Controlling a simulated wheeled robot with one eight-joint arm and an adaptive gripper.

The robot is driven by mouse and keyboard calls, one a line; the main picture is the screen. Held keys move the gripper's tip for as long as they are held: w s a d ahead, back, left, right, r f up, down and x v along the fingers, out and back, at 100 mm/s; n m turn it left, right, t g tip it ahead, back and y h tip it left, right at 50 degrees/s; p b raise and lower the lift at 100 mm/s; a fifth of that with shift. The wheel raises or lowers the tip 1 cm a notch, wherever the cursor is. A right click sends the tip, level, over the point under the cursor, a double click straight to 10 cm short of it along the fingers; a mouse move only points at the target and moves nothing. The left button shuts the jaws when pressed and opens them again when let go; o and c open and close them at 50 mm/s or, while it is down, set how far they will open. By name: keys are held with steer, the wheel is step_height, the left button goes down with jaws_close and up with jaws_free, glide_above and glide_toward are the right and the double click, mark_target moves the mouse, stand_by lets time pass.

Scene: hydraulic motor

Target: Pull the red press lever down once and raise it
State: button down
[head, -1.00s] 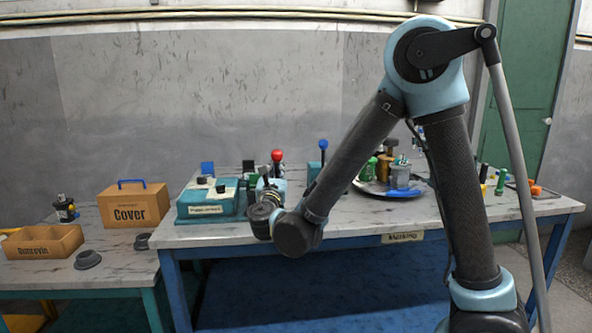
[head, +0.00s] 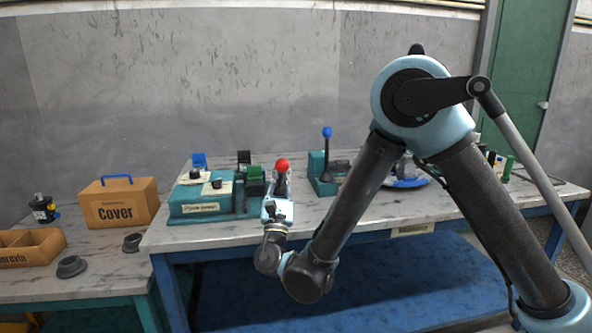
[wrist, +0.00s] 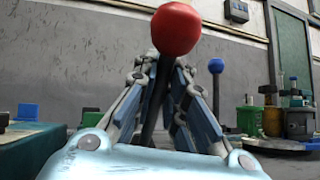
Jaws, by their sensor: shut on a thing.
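The red press lever has a red ball knob (head: 282,165) on a dark shaft. It stands at the front of the table, right of the teal press unit (head: 205,195). In the wrist view the red knob (wrist: 176,28) rises above my fingers, and its dark shaft (wrist: 152,115) runs down between them. My gripper (head: 277,190) is shut on the lever's shaft below the knob. The fingers also show in the wrist view (wrist: 165,95). The lower end of the lever is hidden behind my gripper.
A second lever with a blue knob (head: 327,132) stands on a teal base to the right. A Cover box (head: 120,205) and an open orange bin (head: 30,248) are on the left table. A round tray (head: 408,182) is partly behind my arm.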

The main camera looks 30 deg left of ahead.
steer(key=shift+s+d+f, duration=0.1)
steer(key=shift+d, duration=0.1)
stand_by(0.3)
steer(key=c, duration=1.6)
jaws_free()
steer(key=shift+c, duration=0.2)
steer(key=shift+v, duration=3.7)
